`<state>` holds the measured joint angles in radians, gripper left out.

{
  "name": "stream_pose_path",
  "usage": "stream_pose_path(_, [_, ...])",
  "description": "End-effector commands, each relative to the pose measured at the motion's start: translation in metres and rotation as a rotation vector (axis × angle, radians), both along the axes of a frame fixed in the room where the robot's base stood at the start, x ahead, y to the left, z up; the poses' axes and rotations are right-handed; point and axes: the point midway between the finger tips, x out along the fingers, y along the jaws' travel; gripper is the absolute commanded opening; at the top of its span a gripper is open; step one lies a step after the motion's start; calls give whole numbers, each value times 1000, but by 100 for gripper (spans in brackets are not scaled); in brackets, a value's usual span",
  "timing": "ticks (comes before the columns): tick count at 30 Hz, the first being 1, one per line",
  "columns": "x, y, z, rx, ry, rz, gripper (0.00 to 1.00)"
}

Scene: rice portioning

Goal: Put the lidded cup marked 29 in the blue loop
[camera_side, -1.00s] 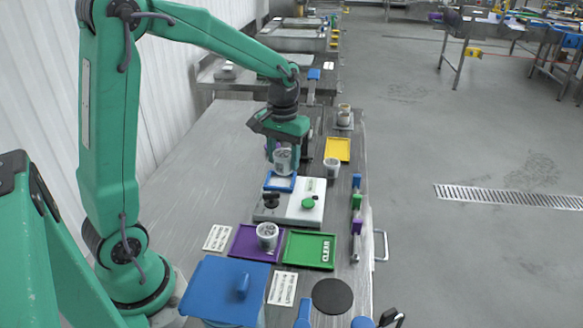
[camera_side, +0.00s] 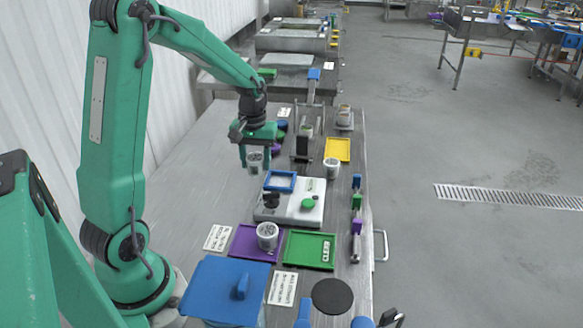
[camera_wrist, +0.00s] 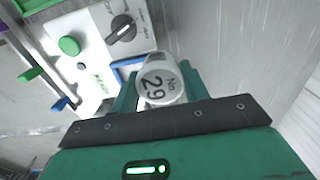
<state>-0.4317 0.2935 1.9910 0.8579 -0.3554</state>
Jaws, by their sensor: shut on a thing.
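My gripper (camera_side: 254,160) is shut on the lidded cup marked 29 (camera_side: 255,167), held in the air left of the white device. In the wrist view the white lid of the cup (camera_wrist: 158,82) faces the camera and reads "No 29", between the green fingers of my gripper (camera_wrist: 160,85). The blue loop (camera_side: 281,181), a square frame, lies at the far end of the white device (camera_side: 302,211). In the wrist view a part of the blue loop (camera_wrist: 121,64) shows beside the cup; the rest is hidden. The cup is not inside the loop.
A purple tray (camera_side: 235,250) holds another cup (camera_side: 267,232). A green tray (camera_side: 307,253) lies beside it. Another cup (camera_side: 331,168) stands near the yellow tray (camera_side: 338,149). A knob and a green button rise from the device. The table to the left is clear.

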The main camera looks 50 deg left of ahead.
Motion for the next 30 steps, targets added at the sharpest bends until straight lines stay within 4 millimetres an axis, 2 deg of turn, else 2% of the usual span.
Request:
stream_pose_path(9, [-4,53,-32,-1,1,3,22])
stream_pose_path(15, [-5,75,-45,1,-1,1,22])
stream_pose_path(25, [-5,79,-50,0,0,-2,22])
stream_pose_path(30, [-5,79,-64,-1,1,-2,22])
